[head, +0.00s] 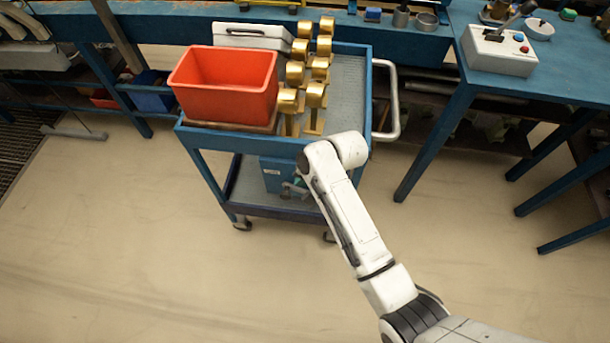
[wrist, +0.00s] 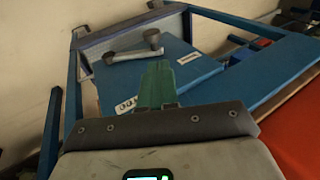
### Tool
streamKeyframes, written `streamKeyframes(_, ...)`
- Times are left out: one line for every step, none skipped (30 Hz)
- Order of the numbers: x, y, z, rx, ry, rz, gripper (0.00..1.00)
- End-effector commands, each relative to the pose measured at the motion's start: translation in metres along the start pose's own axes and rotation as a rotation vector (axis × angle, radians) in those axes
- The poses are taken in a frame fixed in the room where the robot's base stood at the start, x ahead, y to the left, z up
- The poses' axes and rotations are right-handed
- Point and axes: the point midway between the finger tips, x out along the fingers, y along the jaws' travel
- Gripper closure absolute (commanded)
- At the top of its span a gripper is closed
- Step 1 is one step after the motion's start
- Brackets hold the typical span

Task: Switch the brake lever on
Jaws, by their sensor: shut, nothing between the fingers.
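A grey lever (wrist: 133,51) with a rounded knob end is mounted on the face of a blue box (wrist: 185,72), which bears small white labels. The blue box also shows in the head view (head: 272,176), in the lower part of the blue cart. My gripper (wrist: 157,66) has green fingers, shut and empty. In the wrist view the fingertips lie just below the lever in the picture, with no clear contact. In the head view my gripper is mostly hidden behind my own arm and the cart; only a small green bit shows beside the box.
The blue cart (head: 183,133) carries a red bin (head: 222,88), several brass-coloured pieces (head: 295,73) and a grey case (head: 252,36) on top. A grey handle (head: 392,100) sticks out at its right. A blue table (head: 560,75) bears a joystick box (head: 500,50). The front floor is clear.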

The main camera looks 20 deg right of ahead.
Motion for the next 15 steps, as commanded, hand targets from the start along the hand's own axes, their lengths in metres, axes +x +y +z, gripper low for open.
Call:
streamKeyframes(-0.006,-0.001,-0.001,0.0,0.002,-0.002,1.0)
streamKeyframes(-0.009,-0.001,-0.001,0.0,0.002,-0.001,1.0)
streamKeyframes(-0.012,-0.001,0.0,0.001,0.001,-0.001,1.0)
streamKeyframes(-0.014,-0.001,0.0,0.001,0.001,-0.001,1.0)
streamKeyframes(-0.015,-0.001,0.0,0.001,0.001,-0.001,1.0)
streamKeyframes(-0.017,-0.002,0.0,0.001,0.001,-0.001,1.0)
streamKeyframes(-0.018,-0.002,0.0,0.001,0.001,0.0,1.0)
streamKeyframes(-0.018,-0.002,0.0,0.001,0.0,0.0,1.0)
streamKeyframes(-0.018,-0.002,0.0,0.001,0.0,0.0,1.0)
streamKeyframes(-0.018,-0.002,0.0,0.001,0.0,0.001,1.0)
streamKeyframes(-0.018,-0.002,0.0,0.001,0.0,0.001,1.0)
streamKeyframes(-0.018,-0.002,0.0,0.001,0.0,0.001,1.0)
streamKeyframes(-0.018,-0.002,0.0,0.001,0.0,0.001,1.0)
streamKeyframes(-0.018,-0.002,0.0,0.001,0.0,0.0,1.0)
streamKeyframes(-0.018,-0.002,0.0,0.001,0.0,0.0,1.0)
